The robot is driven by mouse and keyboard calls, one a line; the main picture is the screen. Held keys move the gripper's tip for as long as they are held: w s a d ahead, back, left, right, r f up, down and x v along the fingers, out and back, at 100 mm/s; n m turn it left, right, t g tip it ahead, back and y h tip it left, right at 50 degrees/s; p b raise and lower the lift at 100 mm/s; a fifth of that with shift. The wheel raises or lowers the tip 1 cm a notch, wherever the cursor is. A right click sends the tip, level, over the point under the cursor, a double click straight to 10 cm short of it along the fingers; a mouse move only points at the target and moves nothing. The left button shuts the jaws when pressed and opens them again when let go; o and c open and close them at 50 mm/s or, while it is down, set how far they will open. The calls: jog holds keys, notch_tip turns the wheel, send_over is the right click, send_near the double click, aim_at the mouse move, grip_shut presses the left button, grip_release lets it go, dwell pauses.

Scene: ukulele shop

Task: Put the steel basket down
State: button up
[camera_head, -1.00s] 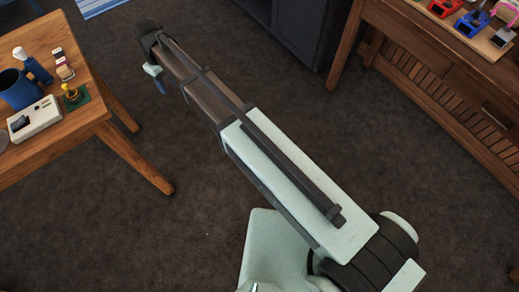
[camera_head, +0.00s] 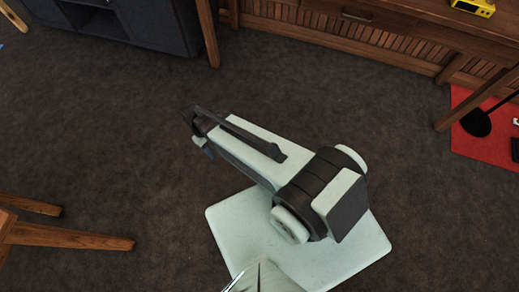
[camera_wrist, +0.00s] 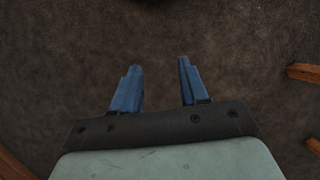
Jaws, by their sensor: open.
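My gripper (camera_wrist: 158,66) shows in the wrist view with its two blue fingers apart and nothing between them. Bare dark carpet lies beyond the fingertips. In the head view a bit of blue at the far end of my folded arm marks the gripper (camera_head: 207,150), mostly hidden by the arm. I cannot make out a steel basket in either view.
Dark carpet (camera_head: 120,150) is open around my base. Wooden table legs (camera_head: 70,236) stand at lower left, a dark cabinet (camera_head: 150,25) at upper left. A long wooden counter (camera_head: 400,35) runs along the back. A red mat (camera_head: 490,145) lies at right.

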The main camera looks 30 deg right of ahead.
jog(key=s+d+f+m+g, duration=0.1)
jog(key=s+d+f+m, duration=0.1)
jog(key=s+d, duration=0.4)
jog(key=s+d+f+m+g+y, duration=0.1)
jog(key=s+d, duration=0.6)
jog(key=s, duration=0.7)
jog(key=shift+s+d+f+m, duration=0.2)
jog(key=shift+f+m, duration=0.6)
jog(key=shift+m, duration=0.1)
